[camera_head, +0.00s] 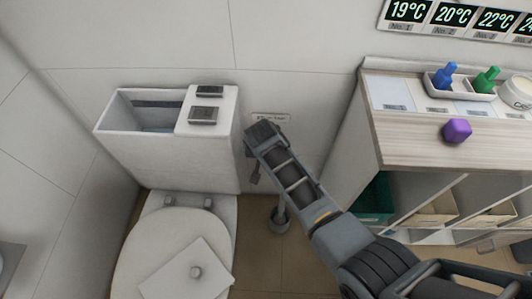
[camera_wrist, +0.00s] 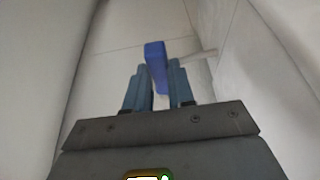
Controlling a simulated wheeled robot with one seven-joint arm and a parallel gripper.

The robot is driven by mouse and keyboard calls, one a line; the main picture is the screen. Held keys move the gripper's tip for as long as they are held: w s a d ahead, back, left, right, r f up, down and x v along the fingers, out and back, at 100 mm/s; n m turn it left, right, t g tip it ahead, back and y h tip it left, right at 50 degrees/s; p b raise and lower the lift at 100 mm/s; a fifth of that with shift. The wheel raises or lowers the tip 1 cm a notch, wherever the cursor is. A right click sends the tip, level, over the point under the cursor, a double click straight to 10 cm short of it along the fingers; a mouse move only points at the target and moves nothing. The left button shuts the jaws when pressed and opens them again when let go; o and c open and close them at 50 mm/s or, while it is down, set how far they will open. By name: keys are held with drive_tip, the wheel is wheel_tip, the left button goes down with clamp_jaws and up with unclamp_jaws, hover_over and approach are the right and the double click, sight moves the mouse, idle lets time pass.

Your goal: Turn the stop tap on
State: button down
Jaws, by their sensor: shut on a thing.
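The stop tap's blue handle (camera_wrist: 155,58) stands up between my gripper's two fingers in the wrist view. My gripper (camera_wrist: 158,75) is shut on this handle, with a finger on each side and the handle's top showing beyond the tips. In the head view my gripper (camera_head: 250,150) is low by the wall, right beside the toilet tank (camera_head: 170,155). There the tap is hidden behind my arm and gripper.
The tank is open at the left, with grey buttons (camera_head: 205,114) on its right part. The toilet lid (camera_head: 165,255) is down with a white plate (camera_head: 187,272) on it. A brush holder (camera_head: 279,220) stands on the floor. A wooden shelf unit (camera_head: 420,142) stands right of my arm.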

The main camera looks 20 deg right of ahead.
idle(0.4)
drive_tip(key=c, duration=1)
unclamp_jaws()
drive_tip(key=shift+o, duration=0.2)
drive_tip(key=shift+r, duration=0.1)
drive_tip(key=p+v, duration=0.1)
drive_tip(key=v, duration=0.6)
drive_tip(key=shift+s+r, duration=0.15)
drive_tip(key=shift+r, duration=0.05)
drive_tip(key=shift+a, duration=0.1)
